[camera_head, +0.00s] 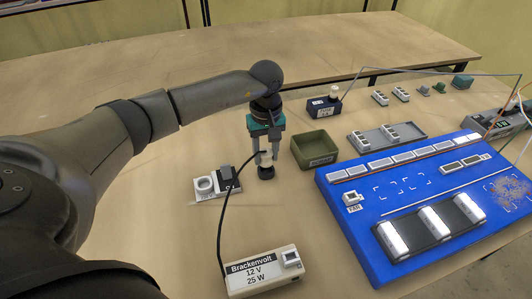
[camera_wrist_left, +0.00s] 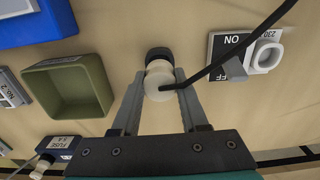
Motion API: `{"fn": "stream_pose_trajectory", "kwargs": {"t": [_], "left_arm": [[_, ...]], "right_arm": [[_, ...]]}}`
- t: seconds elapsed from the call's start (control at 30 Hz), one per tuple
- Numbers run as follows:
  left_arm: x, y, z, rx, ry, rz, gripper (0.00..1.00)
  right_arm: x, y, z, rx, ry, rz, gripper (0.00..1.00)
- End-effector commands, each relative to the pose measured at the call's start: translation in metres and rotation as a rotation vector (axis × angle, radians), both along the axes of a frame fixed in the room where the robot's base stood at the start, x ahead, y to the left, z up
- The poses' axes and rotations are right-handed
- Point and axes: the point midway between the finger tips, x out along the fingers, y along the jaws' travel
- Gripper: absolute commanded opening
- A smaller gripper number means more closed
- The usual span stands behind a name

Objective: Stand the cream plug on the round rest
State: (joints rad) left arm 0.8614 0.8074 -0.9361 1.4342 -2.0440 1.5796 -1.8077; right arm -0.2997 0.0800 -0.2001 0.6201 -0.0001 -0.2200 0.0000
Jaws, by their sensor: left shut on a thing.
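The cream plug (camera_head: 265,158) is between the fingers of my left gripper (camera_head: 267,155), which is shut on it. It also shows in the left wrist view (camera_wrist_left: 158,80), with a black cable leaving its side. A black round piece (camera_head: 266,172), which looks like the round rest, is directly below the plug. In the left wrist view the black piece (camera_wrist_left: 158,54) is partly hidden by the plug. I cannot tell whether plug and black piece touch. The plug looks about upright. My right gripper is not in view.
A switched socket block (camera_head: 216,184) lies left of the gripper. The cable runs to the Brackenvolt box (camera_head: 264,272) in front. A green bin (camera_head: 314,148) and the blue board (camera_head: 420,205) stand to the right. A dark blue fuse box (camera_head: 324,107) is behind.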

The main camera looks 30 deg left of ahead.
Motion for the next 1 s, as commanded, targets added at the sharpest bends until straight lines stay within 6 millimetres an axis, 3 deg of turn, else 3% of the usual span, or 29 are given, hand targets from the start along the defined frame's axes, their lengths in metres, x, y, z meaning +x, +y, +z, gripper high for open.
{"fn": "stream_pose_trajectory", "kwargs": {"t": [1.0], "left_arm": [[0.0, 0.0, -0.022, 0.0, 0.0, 0.001, 0.0]], "right_arm": [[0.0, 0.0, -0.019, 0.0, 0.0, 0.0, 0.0]]}}
